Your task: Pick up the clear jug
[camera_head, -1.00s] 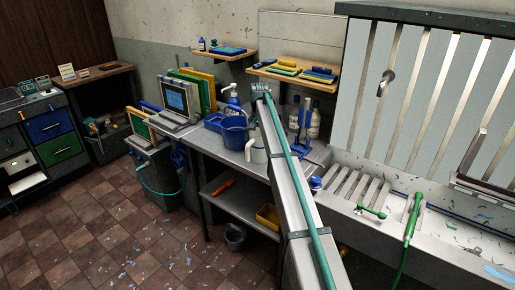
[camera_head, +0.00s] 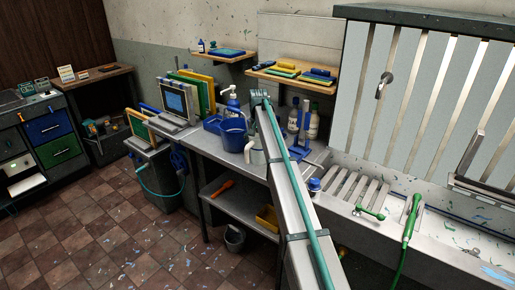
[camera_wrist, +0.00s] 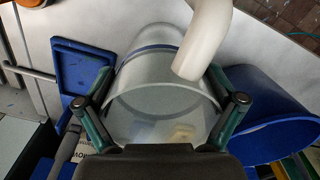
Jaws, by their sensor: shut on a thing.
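The clear jug (camera_wrist: 161,112) fills the middle of the wrist view. Its pale spout or handle (camera_wrist: 205,40) rises toward the top right. My gripper (camera_wrist: 161,74) has a finger on each side of the jug's wall and is shut on it. In the head view the jug (camera_head: 254,154) stands out only in part at the bench, beside the blue bucket, because my arm covers the rest. My fingers are hidden there. I cannot tell whether the jug's base is off the bench.
The blue bucket (camera_head: 234,134) is close on the jug's left; the wrist view shows it (camera_wrist: 268,112) beside my finger. A blue tray (camera_wrist: 78,68) lies on the other side. Bottles (camera_head: 313,124) and a blue stand (camera_head: 301,140) are right of my arm. A shelf (camera_head: 288,76) overhangs behind.

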